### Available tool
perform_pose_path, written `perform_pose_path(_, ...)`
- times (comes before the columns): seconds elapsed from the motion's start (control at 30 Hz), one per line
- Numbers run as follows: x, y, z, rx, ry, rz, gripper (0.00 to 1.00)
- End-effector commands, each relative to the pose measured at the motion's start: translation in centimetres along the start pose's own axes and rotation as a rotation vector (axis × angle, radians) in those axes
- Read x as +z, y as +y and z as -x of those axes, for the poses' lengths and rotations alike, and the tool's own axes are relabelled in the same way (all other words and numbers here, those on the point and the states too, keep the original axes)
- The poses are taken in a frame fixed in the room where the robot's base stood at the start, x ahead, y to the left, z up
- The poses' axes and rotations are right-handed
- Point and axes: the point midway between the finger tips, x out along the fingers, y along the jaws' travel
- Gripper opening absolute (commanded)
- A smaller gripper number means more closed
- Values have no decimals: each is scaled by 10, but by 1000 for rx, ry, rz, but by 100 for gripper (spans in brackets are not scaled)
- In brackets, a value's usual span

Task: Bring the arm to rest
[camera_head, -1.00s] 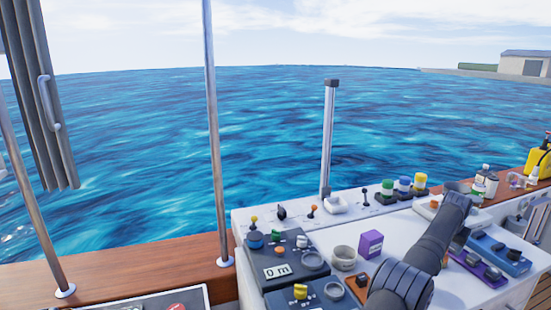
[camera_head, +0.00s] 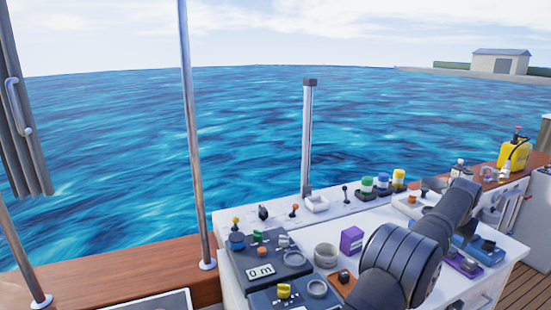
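My dark grey arm (camera_head: 408,258) rises from the bottom edge, right of the middle, and reaches away over the white console (camera_head: 345,218). Its far visible part (camera_head: 460,200) ends in a rounded joint above the right side of the console. My gripper does not show; what lies beyond that joint is hidden or out of sight. I cannot tell whether it holds anything.
Under and beside the arm are a dark panel reading "0 m" (camera_head: 262,272), a purple box (camera_head: 351,240), a grey round cup (camera_head: 326,255) and a blue block (camera_head: 487,250). Green, blue and yellow-topped knobs (camera_head: 382,184) line the back. A yellow bottle (camera_head: 514,154) stands far right. Poles (camera_head: 307,140) rise at the left and behind.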

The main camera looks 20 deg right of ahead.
Motion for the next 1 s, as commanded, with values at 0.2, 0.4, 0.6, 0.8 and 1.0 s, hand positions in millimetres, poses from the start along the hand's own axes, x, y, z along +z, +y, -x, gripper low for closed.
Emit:
perform_pose_path(0.2,13,-44,1,10,-12,2,68)
perform_pose_path(0.4,28,-82,3,21,-20,4,68)
perform_pose_path(0.6,45,-117,6,32,-26,7,68)
perform_pose_path(0.8,64,-152,10,42,-29,13,68)
perform_pose_path(1.0,86,-186,15,50,-29,22,68)
